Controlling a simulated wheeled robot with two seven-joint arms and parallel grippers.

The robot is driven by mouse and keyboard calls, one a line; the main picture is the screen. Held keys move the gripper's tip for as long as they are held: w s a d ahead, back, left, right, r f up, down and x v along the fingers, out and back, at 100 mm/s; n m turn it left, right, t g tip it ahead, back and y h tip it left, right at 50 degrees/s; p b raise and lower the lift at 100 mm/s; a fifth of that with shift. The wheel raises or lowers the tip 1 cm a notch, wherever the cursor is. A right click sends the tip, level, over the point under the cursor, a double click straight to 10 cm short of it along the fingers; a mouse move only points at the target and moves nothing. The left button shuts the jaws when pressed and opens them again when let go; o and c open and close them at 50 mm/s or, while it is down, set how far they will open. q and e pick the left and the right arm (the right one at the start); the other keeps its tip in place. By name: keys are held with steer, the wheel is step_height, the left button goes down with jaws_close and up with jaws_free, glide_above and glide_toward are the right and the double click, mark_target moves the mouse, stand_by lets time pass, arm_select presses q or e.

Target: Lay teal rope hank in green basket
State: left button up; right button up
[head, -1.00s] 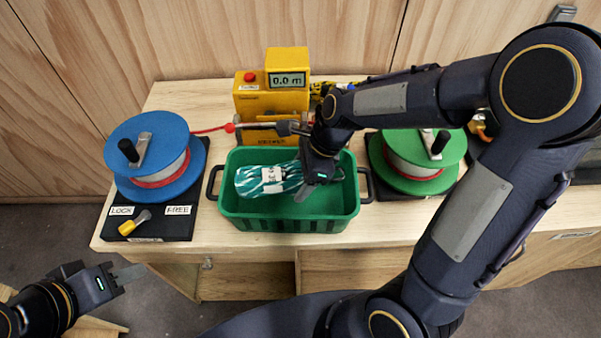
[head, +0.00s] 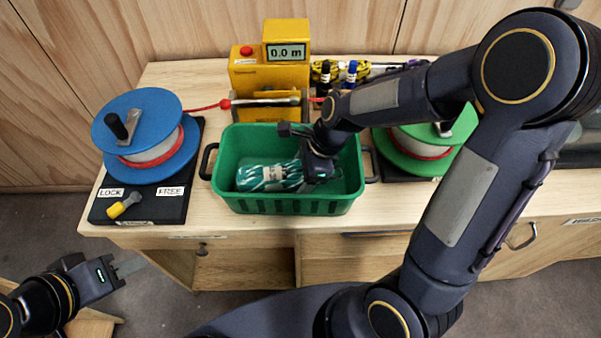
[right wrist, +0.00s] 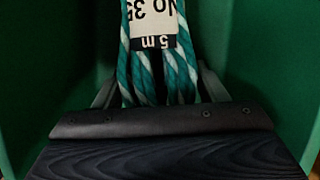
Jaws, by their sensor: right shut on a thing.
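The teal and white rope hank (head: 268,177) with a white label lies low inside the green basket (head: 290,206) on the bench. It also shows in the right wrist view (right wrist: 158,75), with its label reading "5 m" and the green walls around it. My right gripper (head: 312,180) reaches down into the basket and is shut on the right end of the hank; its fingertips are mostly hidden. My left gripper (head: 128,268) is in front of the bench at lower left, empty, its fingers seen edge-on so that their gap is unclear.
A blue reel (head: 150,130) stands left of the basket and a green reel (head: 425,150) right of it. A yellow meter box (head: 268,75) stands behind, with a red rope running to it. My right arm covers the bench's right part.

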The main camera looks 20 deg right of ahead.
steer(key=o, duration=1.3)
steer(key=shift+c, duration=0.2)
steer(key=p+v, duration=0.1)
steer(key=v, duration=0.6)
steer(key=shift+d+r, duration=0.15)
steer(key=shift+r, duration=0.25)
